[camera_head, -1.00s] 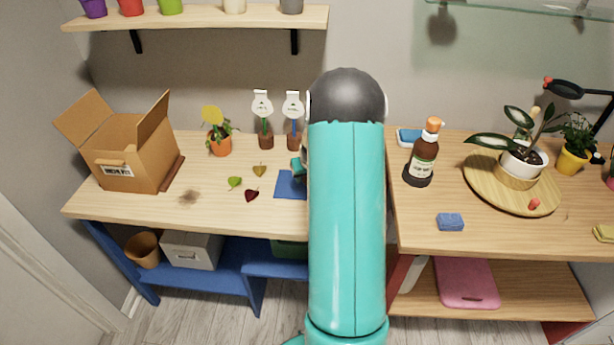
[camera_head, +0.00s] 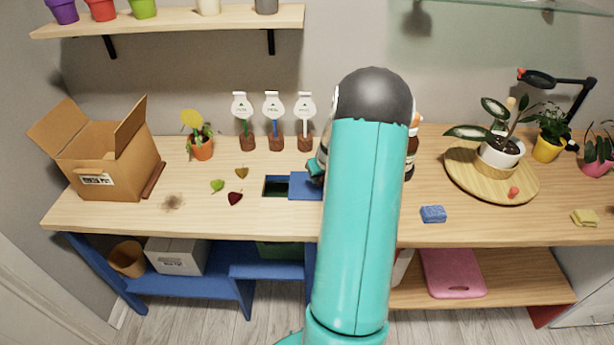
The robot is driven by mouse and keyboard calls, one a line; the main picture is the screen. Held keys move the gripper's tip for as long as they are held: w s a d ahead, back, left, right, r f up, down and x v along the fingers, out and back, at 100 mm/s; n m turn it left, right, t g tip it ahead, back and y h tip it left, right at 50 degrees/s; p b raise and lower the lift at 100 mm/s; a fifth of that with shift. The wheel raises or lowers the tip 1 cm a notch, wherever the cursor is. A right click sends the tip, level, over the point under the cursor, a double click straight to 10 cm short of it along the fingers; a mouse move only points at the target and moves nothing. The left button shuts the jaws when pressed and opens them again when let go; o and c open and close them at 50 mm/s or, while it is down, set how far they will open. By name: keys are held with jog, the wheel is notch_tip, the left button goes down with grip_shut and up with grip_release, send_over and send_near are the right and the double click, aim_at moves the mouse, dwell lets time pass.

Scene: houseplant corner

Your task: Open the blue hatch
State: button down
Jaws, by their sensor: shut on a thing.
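The blue hatch (camera_head: 305,185) is a flat panel in the left wooden table's top. A dark rectangular opening (camera_head: 275,187) shows just left of it, with green inside. My gripper (camera_head: 314,171) is at the hatch's right side, shut on it as far as I can see. My arm hides most of the gripper and the hatch's right end.
Several leaves (camera_head: 235,198) and a dirt patch (camera_head: 172,202) lie left of the opening. Signs in brown pots (camera_head: 275,142) stand behind it. A cardboard box (camera_head: 110,165) is far left. A brown bottle (camera_head: 411,150) is partly hidden behind my arm.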

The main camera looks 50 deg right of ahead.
jog(key=shift+d, duration=0.1)
jog(key=c, duration=1.2)
grip_release()
jog(key=shift+s, duration=0.1)
jog(key=v, duration=1.3)
jog(key=shift+s+r, duration=0.2)
jog(key=shift+r, duration=0.15)
